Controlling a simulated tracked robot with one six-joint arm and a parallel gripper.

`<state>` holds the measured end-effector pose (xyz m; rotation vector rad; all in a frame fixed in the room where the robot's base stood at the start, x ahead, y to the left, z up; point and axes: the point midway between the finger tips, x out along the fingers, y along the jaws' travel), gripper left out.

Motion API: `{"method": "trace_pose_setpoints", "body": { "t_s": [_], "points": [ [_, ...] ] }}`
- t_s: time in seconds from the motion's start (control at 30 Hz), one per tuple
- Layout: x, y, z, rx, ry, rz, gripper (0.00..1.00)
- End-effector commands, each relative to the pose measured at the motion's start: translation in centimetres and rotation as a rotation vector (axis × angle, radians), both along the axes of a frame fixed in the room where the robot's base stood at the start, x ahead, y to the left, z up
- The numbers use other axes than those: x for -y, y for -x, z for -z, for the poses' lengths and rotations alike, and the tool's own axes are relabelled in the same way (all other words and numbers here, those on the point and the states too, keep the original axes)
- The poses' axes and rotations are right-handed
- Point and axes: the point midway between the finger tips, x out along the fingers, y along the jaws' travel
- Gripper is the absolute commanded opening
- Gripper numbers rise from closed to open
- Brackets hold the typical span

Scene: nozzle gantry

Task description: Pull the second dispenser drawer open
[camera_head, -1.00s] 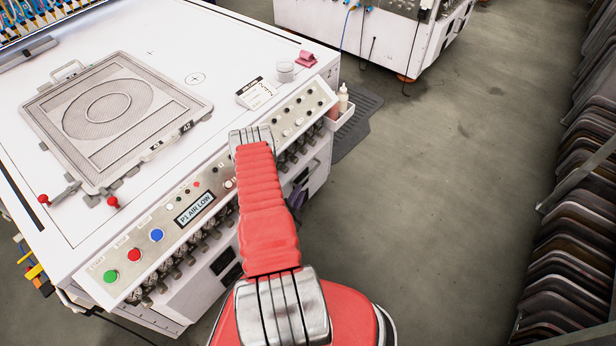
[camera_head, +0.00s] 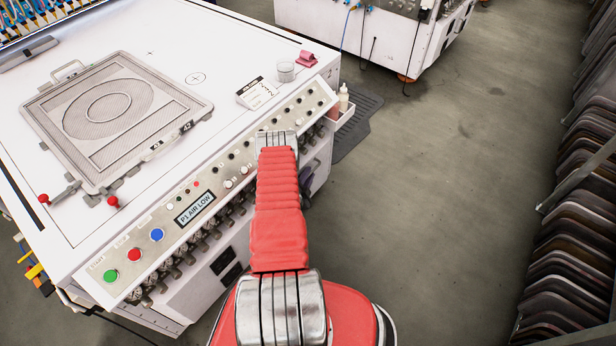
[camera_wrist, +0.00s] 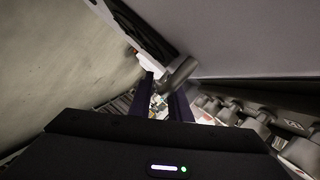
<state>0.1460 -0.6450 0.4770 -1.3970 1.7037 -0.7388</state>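I cannot make out any dispenser drawer with certainty. The white machine (camera_head: 190,290) has a sloped control panel, with a row of metal fittings (camera_head: 190,250) under it. My gripper (camera_wrist: 160,103) shows in the wrist view as two dark fingers with a gap between them, so it is open. A grey metal cylinder (camera_wrist: 181,72) lies just beyond the fingertips, partly across the right one; I cannot tell whether they touch. In the head view my red arm reaches to the machine's right front and hides most of the gripper.
Several metal knobs (camera_wrist: 258,115) run along the right of the wrist view, close to my gripper. A small white tray with a bottle (camera_head: 343,105) hangs at the machine's right corner. Dark curved pallets (camera_head: 575,240) stand in a rack at right. The floor between is clear.

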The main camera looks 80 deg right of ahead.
Motion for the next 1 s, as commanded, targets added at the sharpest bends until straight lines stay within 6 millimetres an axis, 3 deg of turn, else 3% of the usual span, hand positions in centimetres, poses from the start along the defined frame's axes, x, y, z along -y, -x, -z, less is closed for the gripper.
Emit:
{"method": "trace_pose_setpoints", "body": {
  "t_s": [0.17,0.4,1.0],
  "points": [
    [-0.01,0.01,-0.01,0.000,0.000,0.000,0.17],
    [-0.02,0.02,-0.01,0.000,0.000,0.000,0.00],
    [-0.30,-0.12,0.02,0.000,0.000,-0.004,0.00]
  ]
}}
